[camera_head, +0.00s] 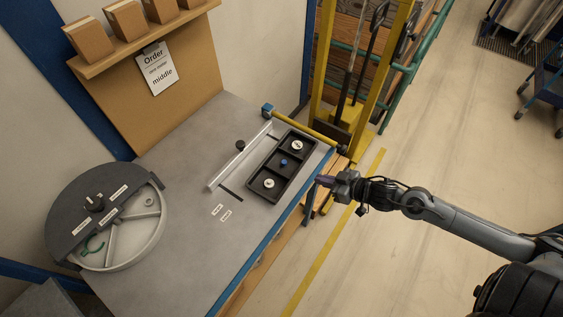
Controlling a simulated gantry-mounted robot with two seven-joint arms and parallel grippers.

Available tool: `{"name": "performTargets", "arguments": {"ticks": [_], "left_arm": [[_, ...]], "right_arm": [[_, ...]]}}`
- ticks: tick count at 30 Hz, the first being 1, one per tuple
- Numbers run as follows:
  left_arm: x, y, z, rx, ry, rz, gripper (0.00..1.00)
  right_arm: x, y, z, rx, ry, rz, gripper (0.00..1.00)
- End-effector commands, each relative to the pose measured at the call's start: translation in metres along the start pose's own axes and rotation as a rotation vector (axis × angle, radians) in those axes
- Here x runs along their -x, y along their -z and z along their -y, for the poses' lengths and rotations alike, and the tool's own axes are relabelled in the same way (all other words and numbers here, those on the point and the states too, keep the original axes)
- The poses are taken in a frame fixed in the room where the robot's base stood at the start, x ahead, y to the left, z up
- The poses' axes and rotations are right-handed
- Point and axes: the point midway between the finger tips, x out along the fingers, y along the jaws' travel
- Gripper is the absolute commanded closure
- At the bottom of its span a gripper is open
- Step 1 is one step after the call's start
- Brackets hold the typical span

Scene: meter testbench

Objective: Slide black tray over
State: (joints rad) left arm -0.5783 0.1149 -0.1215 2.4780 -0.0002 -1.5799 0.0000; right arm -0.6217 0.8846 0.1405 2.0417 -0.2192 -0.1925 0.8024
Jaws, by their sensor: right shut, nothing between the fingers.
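The black tray (255,187) lies on the grey bench top near its right edge, with two white round parts and a blue one in its compartments. A light metal bar (239,157) runs along the tray's left side, with a black knob (240,145) beside it. My right gripper (317,184) is shut and empty. It is just off the bench's right edge, to the right of the tray and apart from it in the picture. My left gripper is not in view.
A round grey turntable (152,226) with labels stands at the bench's left. A yellow bar (298,125) with a blue end lies behind the tray. A sign (158,70) reading "Order" and "middle" hangs below a shelf of boxes. The front bench top (205,270) is clear.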

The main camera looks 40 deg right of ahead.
Motion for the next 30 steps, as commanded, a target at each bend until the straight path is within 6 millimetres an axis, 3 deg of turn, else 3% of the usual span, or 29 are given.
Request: {"name": "performTargets", "arguments": {"ticks": [1,3,8,17,30], "left_arm": [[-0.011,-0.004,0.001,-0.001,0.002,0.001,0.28],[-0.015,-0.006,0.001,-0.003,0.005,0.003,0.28],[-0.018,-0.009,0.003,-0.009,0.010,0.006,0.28],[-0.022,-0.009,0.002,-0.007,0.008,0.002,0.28],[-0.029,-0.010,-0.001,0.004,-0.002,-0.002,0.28]], "right_arm": [[0.001,-0.027,0.001,0.000,0.001,0.036,1.00],[0.004,-0.047,0.004,-0.002,0.006,0.069,1.00],[0.006,-0.066,0.008,-0.009,0.012,0.102,1.00],[-0.018,-0.053,0.008,-0.009,0.011,0.102,1.00],[-0.075,-0.022,0.008,-0.012,0.009,0.102,1.00]]}}
